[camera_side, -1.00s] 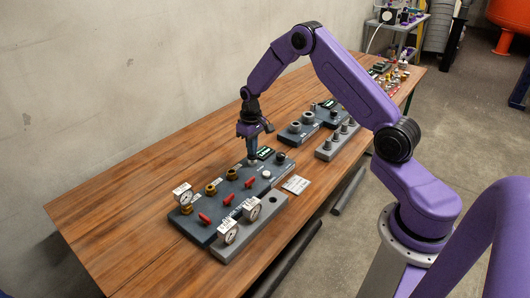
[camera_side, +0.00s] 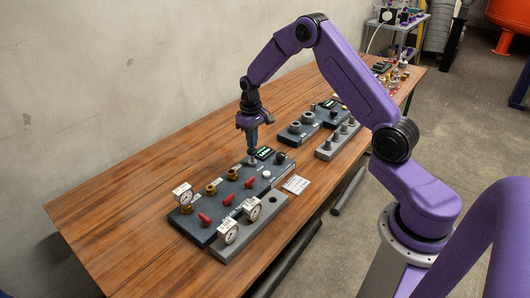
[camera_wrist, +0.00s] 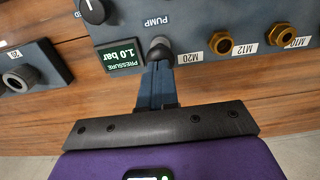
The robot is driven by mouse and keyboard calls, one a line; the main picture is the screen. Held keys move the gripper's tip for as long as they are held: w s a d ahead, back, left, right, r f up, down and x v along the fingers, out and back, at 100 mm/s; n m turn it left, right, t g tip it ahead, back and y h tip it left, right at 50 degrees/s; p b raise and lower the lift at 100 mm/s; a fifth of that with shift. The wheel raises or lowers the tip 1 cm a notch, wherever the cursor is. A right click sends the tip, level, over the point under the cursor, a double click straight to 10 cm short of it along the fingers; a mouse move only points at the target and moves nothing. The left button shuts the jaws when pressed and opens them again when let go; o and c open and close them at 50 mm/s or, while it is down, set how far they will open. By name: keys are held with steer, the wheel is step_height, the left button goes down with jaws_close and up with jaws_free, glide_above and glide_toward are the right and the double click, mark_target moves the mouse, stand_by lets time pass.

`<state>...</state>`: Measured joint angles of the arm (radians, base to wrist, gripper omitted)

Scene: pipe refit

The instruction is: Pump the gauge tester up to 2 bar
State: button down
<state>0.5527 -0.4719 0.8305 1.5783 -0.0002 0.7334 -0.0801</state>
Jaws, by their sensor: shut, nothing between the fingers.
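The gauge tester (camera_side: 236,195) is a dark panel on the bench with brass ports, red levers and a dial gauge at its near end. Its grey pump plunger (camera_wrist: 160,47) stands beside the label PUMP in the wrist view. The green display (camera_wrist: 122,57), upside down in that view, reads 1.0 bar. It also shows small in the side view (camera_side: 264,153). My gripper (camera_side: 253,153) is shut and empty, pointing down over the plunger. Its fingertips (camera_wrist: 158,66) are right at the plunger; I cannot tell whether they touch it.
A grey block with two gauges (camera_side: 240,229) lies along the panel's front. A white card (camera_side: 296,185) lies to the right. Dark blocks (camera_side: 299,131) and a grey rack with several fittings (camera_side: 338,141) stand farther back. The bench's left part (camera_side: 130,190) is clear.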

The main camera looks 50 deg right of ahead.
steer(key=shift+f, duration=0.15)
stand_by(0.3)
steer(key=shift+f, duration=1.55)
steer(key=shift+r, duration=1.7)
steer(key=shift+f, duration=1.65)
steer(key=shift+r, duration=1.65)
